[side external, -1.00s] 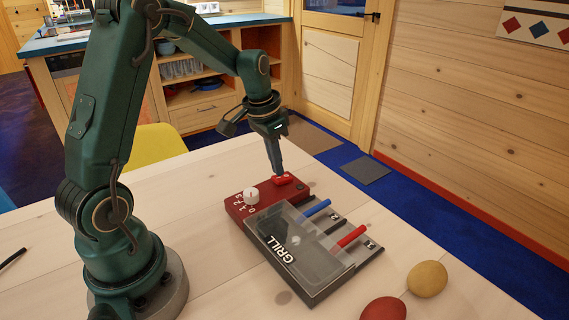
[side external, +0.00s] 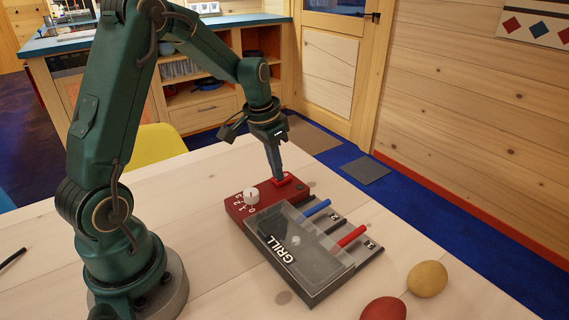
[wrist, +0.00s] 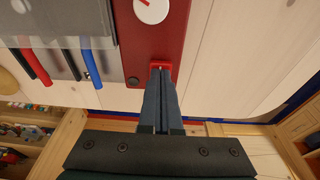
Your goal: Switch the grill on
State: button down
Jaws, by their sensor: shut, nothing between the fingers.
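The grill (side external: 305,262) sits on the table, with a dark body, a clear lid lettered GRILL and a red control panel (side external: 236,209). A white round knob (side external: 251,195) with numbers beside it is on the panel; it also shows in the wrist view (wrist: 151,10). A red switch (side external: 287,181) is at the panel's far end, and in the wrist view (wrist: 161,65) it lies right at my fingertips. My gripper (side external: 280,179) is shut and empty, pointing down with its tips at the switch. The tips partly hide the switch, so its position is unclear.
A blue handle (side external: 318,208) and a red handle (side external: 352,236) stick out of the grill's right side. A yellow potato-like object (side external: 428,279) and a reddish one (side external: 384,309) lie at the front right.

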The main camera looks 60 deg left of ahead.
jog(key=shift+r, duration=0.15)
jog(key=shift+r, duration=0.55)
dwell(0.5)
jog(key=shift+r, duration=2.5)
